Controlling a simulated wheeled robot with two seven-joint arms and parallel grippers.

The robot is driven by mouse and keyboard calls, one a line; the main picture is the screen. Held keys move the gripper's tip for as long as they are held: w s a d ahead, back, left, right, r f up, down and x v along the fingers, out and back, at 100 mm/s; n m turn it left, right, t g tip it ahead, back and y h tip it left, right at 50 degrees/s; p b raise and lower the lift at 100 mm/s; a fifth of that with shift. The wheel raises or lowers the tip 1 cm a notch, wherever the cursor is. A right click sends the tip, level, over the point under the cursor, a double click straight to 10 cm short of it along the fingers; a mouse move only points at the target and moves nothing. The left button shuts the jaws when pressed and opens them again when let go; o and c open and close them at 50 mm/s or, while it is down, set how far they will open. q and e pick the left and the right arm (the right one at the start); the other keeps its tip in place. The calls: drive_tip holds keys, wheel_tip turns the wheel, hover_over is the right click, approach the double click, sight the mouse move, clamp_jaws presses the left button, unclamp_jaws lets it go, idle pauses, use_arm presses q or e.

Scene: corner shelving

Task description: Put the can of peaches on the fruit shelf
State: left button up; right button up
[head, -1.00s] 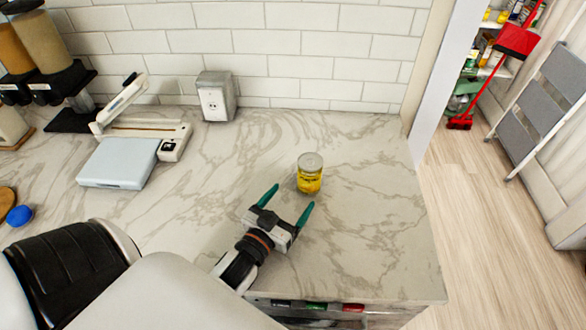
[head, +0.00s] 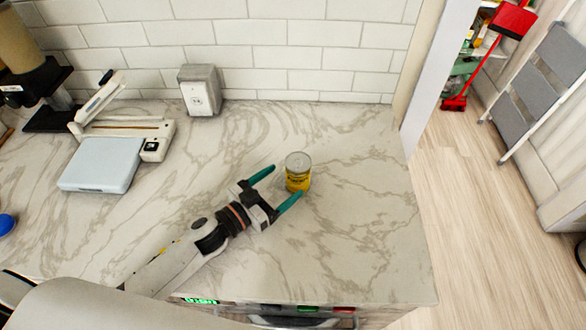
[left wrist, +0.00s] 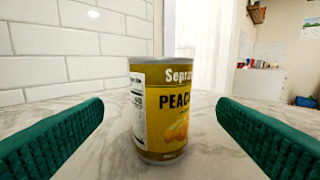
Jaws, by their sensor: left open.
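The can of peaches (head: 298,173) stands upright on the marble counter, yellow with a silver lid. In the left wrist view the can (left wrist: 160,112) shows its "PEACH" label, centred between the fingers and a little beyond their tips. My left gripper (head: 276,186) is open, with its green fingers pointing at the can from the lower left. The fingers also show at both sides of the left wrist view (left wrist: 160,115). The fruit shelf cannot be made out for certain; a stocked shelf (head: 474,50) shows partly through the opening at the upper right. My right gripper is not in view.
The counter ends at the right, above a wood floor.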

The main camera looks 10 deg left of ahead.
sight(288, 178)
use_arm(q)
drive_tip(key=shift+x, duration=0.8)
drive_tip(key=shift+w+d, duration=0.2)
drive_tip(key=shift+w, duration=0.15)
drive_tip(key=shift+w+d+r+p, duration=0.1)
drive_tip(key=shift+w+d+p, duration=0.25)
drive_tip(key=shift+w+p, duration=0.15)
drive_tip(key=p+x, duration=0.1)
drive_tip(key=x, duration=0.2)
drive_tip(key=shift+w+d, duration=0.4)
drive_tip(key=shift+w, duration=0.15)
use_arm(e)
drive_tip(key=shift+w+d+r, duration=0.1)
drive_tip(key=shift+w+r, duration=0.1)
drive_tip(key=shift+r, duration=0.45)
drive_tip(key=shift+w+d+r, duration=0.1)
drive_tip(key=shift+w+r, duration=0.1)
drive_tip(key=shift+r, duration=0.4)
use_arm(q)
drive_tip(key=shift+c, duration=0.2)
